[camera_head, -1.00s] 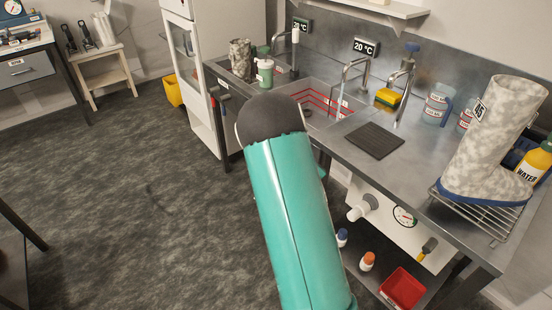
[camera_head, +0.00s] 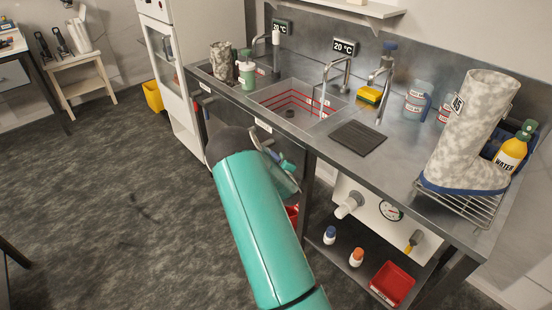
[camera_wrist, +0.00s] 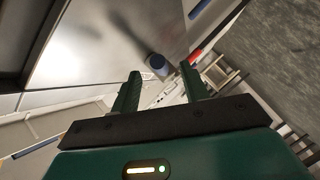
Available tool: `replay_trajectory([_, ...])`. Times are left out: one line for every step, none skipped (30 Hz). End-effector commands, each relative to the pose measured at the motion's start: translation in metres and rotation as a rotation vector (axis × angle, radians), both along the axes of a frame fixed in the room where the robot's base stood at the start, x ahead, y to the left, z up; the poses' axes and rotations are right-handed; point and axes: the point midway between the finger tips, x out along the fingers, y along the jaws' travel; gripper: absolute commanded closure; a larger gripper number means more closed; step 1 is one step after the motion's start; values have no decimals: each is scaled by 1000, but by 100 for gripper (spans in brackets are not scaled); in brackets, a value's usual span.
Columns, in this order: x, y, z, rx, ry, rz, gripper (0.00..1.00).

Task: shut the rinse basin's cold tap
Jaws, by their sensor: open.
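The rinse basin (camera_head: 283,112) is sunk in the steel bench, with red lines inside. A curved spout (camera_head: 347,68) stands behind it, and a thin clear stream seems to fall from it.
A yellow sponge (camera_head: 370,95), dark mat (camera_head: 358,138) and boot on a rack (camera_head: 466,145) occupy the bench's right side. A green-lidded cup (camera_head: 246,76) stands left of the basin. The lower shelf holds a red tray (camera_head: 392,284).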

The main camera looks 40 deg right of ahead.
Motion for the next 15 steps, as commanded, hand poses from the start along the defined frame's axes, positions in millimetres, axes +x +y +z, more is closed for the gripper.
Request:
replay_trajectory([8, -6, -2, -1, 0, 0, 55])
replay_trajectory([13, -8, -4, -1, 0, 0, 55])
replay_trajectory([19, -11, -5, -2, -1, 1, 55])
replay_trajectory([23, -13, -6, -2, -1, 1, 55])
replay_trajectory([26, -15, -7, -1, 0, 1, 55])
replay_trajectory([31, -17, -8, -1, -1, 2, 55])
replay_trajectory([33, -18, -9, -1, -1, 2, 55])
replay_trajectory([36, -18, -9, -1, 0, 2, 55])
replay_trajectory([39, -20, -10, -1, 0, 2, 55])
replay_trajectory([40, -20, -10, -1, 0, 2, 55])
replay_trajectory([41, -21, -10, -1, 0, 2, 55])
replay_trajectory([42, -22, -11, -1, 0, 2, 55])
replay_trajectory([42, -22, -11, -1, 0, 2, 55])
replay_trajectory([42, -22, -11, 0, 0, 2, 55])
replay_trajectory([42, -22, -11, 0, 0, 2, 55])
